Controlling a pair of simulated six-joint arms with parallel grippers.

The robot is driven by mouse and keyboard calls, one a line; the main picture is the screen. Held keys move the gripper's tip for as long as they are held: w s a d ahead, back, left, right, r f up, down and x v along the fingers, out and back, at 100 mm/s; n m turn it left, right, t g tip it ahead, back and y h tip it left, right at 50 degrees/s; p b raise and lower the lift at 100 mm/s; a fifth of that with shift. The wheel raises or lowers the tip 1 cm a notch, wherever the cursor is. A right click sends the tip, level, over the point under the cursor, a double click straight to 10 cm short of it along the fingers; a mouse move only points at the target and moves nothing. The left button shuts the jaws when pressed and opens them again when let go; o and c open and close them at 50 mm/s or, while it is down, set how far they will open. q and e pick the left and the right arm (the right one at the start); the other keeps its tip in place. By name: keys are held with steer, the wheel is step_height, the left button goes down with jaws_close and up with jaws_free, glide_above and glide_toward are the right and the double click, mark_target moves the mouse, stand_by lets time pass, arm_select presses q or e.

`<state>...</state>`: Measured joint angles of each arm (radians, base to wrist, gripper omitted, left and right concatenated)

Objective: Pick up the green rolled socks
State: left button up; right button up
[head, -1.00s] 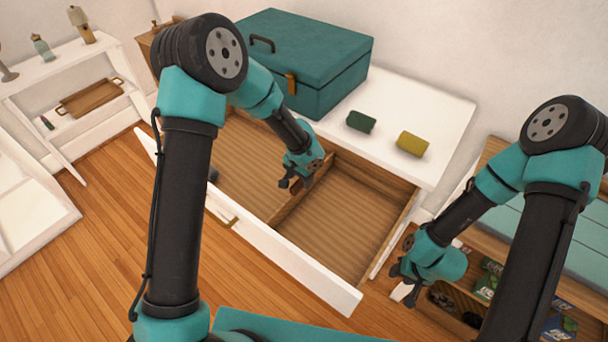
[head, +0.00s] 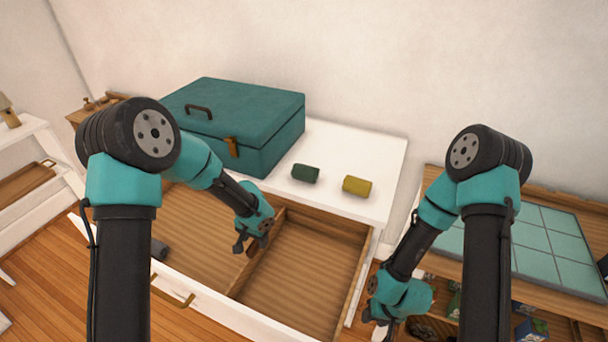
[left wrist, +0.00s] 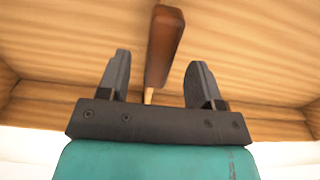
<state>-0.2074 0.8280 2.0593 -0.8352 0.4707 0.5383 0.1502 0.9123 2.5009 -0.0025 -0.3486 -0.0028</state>
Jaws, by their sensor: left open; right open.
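The green rolled socks (head: 305,173) lie on the white dresser top (head: 345,143), beside the teal case. My left gripper (head: 248,242) is open and empty over the open drawer, in front of and below the socks. My right gripper (head: 378,322) is open, low at the right, beyond the drawer's right side. The socks do not show in the left wrist view.
Yellow rolled socks (head: 357,186) lie to the right of the green ones. The teal case (head: 240,125) stands at the left on the dresser top. The open drawer (head: 305,262) has a dark grey roll (head: 159,249) in its left compartment. A shelf unit (head: 550,290) stands at the right.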

arm_select(q)
steer(key=o, duration=0.8)
